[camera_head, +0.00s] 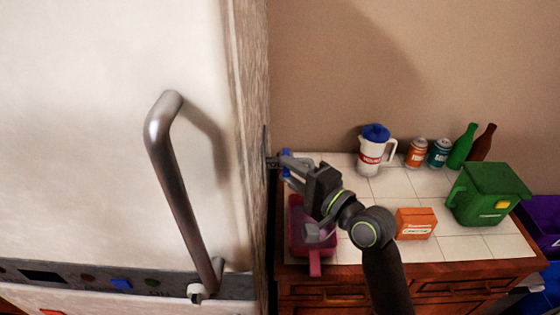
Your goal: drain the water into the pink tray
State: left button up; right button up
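The pink tray (297,240) lies on the left end of the white tiled counter. My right arm covers part of it. My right gripper (284,164) is above the back of the tray, pointing left toward a small grey metal fitting (268,160) on the side of the tall cabinet. Small blue parts show at the fingertips. I cannot tell whether the fingers are touching or closed on the fitting. No water can be made out. My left gripper is not in view.
The large white appliance door with a steel handle (177,185) fills the left. On the counter (460,245) stand a white jug with a blue lid (372,155), two cans (417,153), two bottles (463,147), an orange box (416,223) and a green container (487,195).

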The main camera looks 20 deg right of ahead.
jog(key=shift+x, duration=1.7)
grip_shut()
